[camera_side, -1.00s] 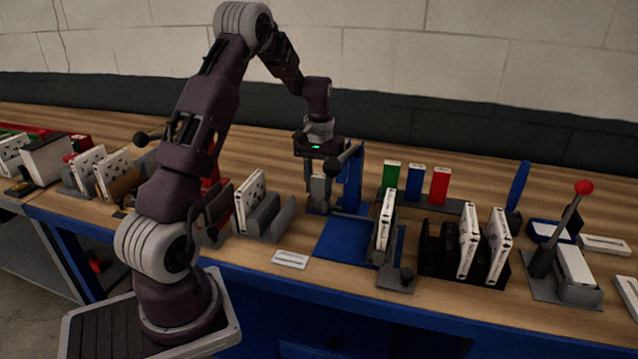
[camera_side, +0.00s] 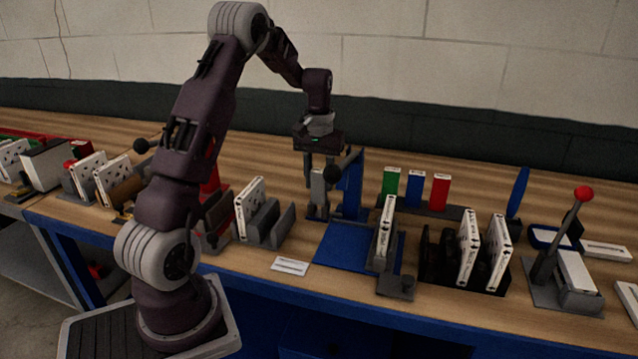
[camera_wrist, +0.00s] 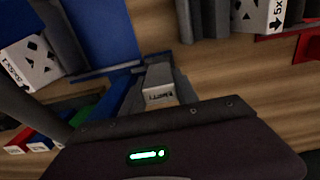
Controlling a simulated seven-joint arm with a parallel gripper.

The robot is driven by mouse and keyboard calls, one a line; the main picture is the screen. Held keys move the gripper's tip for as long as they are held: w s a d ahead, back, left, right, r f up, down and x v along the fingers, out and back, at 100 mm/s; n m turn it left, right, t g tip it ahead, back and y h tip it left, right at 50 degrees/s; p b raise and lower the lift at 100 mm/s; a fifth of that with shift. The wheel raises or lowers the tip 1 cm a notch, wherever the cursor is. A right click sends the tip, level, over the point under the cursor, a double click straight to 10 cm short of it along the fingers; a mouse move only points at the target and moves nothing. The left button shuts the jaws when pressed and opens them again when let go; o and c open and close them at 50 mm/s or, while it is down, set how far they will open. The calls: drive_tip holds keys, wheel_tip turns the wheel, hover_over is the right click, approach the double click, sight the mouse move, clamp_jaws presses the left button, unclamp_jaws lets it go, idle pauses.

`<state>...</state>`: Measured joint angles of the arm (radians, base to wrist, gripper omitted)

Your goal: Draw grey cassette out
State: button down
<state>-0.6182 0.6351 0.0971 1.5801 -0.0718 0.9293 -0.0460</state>
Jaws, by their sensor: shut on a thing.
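The grey cassette (camera_side: 317,186) stands upright behind the blue mat, just left of a tall blue upright (camera_side: 352,185). My gripper (camera_side: 319,172) points down over it and is shut on its upper part. In the wrist view the cassette (camera_wrist: 158,82) shows as a pale grey block with small dark print on its face, with darker grey pieces on both sides of it. In the side view its lower end is close to a small dark grey holder (camera_side: 317,211). I cannot tell how much of it is still inside the holder.
A blue mat (camera_side: 340,245) lies in front. Green (camera_side: 390,186), blue (camera_side: 414,184) and red (camera_side: 439,190) cassettes stand behind to the right. A white cassette (camera_side: 385,227) stands at the mat's right. Racks with white cassettes (camera_side: 249,207) stand to the left. A red-knobbed lever (camera_side: 570,232) is far right.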

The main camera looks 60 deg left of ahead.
sight(319, 170)
drive_tip(key=shift+r, duration=1.65)
drive_tip(key=shift+r, duration=4.5)
